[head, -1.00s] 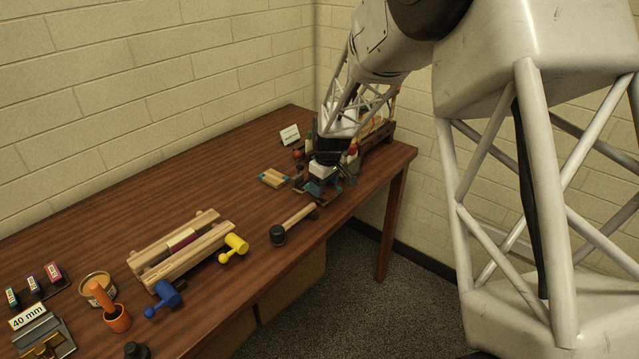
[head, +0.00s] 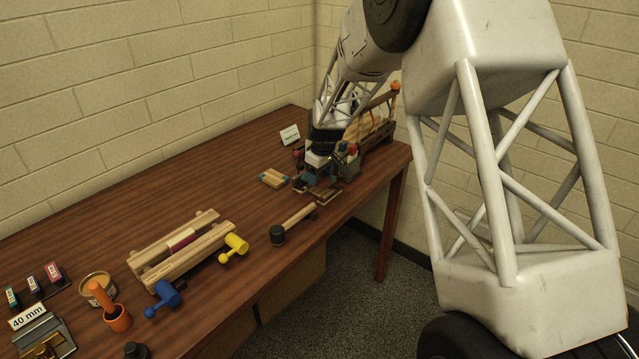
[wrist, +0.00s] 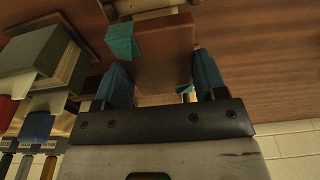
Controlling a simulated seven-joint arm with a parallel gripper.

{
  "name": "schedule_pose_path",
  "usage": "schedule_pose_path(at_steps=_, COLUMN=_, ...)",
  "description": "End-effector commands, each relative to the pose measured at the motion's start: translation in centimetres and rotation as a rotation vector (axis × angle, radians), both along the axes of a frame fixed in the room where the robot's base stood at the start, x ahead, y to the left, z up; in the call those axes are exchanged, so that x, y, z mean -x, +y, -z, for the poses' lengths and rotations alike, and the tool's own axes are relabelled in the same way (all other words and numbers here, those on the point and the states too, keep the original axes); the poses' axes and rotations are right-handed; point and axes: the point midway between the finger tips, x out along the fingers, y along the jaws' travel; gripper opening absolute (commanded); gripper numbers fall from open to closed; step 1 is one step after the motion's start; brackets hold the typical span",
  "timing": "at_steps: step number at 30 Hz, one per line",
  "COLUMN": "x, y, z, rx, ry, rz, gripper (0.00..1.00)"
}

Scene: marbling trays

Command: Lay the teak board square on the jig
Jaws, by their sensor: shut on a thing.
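My gripper (wrist: 160,85) is shut on a reddish-brown board, which I take as the teak board (wrist: 172,45), between its blue fingers. The board has a teal patch at its upper left corner and another bit of teal low at its right. In the head view my gripper (head: 316,180) is low over the far right part of the table; the board is too small to make out there. A small pale wooden piece with teal ends (head: 273,178) lies just left of the gripper. I cannot tell surely which thing is the jig.
A grey caddy with coloured handles (head: 348,160) stands close right of the gripper; a wooden rack (head: 382,125) is behind it. A black-headed mallet (head: 295,222) lies in front. A wooden frame (head: 180,250) and yellow mallet (head: 235,246) are left. The table's middle back is clear.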

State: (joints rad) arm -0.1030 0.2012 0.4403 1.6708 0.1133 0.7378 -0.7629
Motion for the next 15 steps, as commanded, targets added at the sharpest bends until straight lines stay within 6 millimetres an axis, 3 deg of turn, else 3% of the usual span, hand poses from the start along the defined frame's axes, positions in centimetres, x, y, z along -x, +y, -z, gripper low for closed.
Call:
schedule_pose_path(at_steps=9, x=0.0, y=0.0, z=2.9, rx=0.001, ry=0.002, rz=0.000, gripper=0.38)
schedule_pose_path(at_steps=15, x=0.0, y=0.0, z=3.4, rx=0.000, ry=0.000, rz=0.000, gripper=0.38)
